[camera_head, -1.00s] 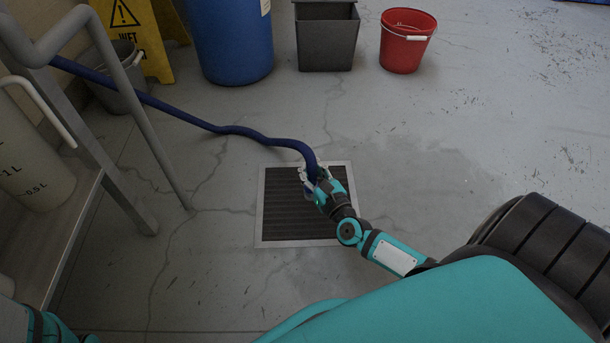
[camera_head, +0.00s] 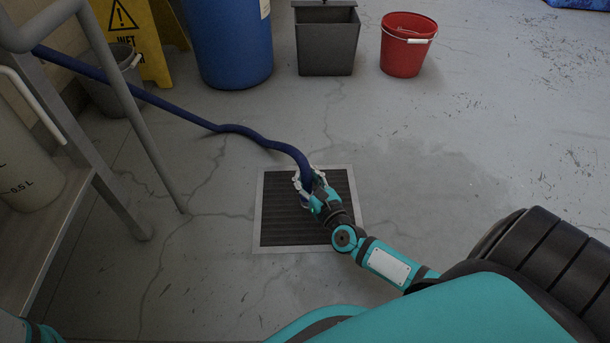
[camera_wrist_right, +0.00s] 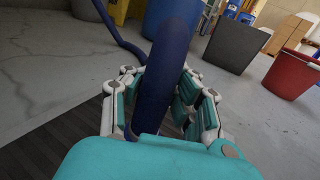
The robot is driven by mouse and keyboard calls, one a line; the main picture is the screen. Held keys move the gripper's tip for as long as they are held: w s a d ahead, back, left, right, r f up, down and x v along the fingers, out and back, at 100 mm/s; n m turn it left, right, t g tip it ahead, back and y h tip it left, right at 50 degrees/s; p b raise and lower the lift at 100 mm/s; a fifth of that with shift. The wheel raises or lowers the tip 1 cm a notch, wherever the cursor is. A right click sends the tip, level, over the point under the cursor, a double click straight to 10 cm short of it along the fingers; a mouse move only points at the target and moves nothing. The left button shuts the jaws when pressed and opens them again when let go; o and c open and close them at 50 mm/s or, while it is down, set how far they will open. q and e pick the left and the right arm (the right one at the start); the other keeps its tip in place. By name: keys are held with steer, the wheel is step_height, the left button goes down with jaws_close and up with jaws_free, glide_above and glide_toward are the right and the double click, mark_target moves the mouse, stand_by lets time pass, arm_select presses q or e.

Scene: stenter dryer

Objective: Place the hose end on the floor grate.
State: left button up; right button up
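The dark blue hose (camera_head: 232,129) runs in from the upper left, and its end part (camera_head: 303,166) comes down over the floor grate. The floor grate (camera_head: 279,212) is a dark slatted square in a light metal frame. My right gripper (camera_head: 309,182) is low over the grate's upper right part, with its fingers spread on either side of the hose. The hose's very tip is hidden by my gripper, so contact with the grate cannot be judged. My left gripper is not in view.
A grey bin (camera_head: 326,42), a red bucket (camera_head: 404,50) and a blue barrel (camera_head: 231,40) stand beyond the grate. A yellow wet-floor sign (camera_head: 135,35) and metal railing (camera_head: 140,120) are at left. The cracked floor right of the grate is clear.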

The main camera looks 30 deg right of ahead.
steer(key=o, duration=0.3)
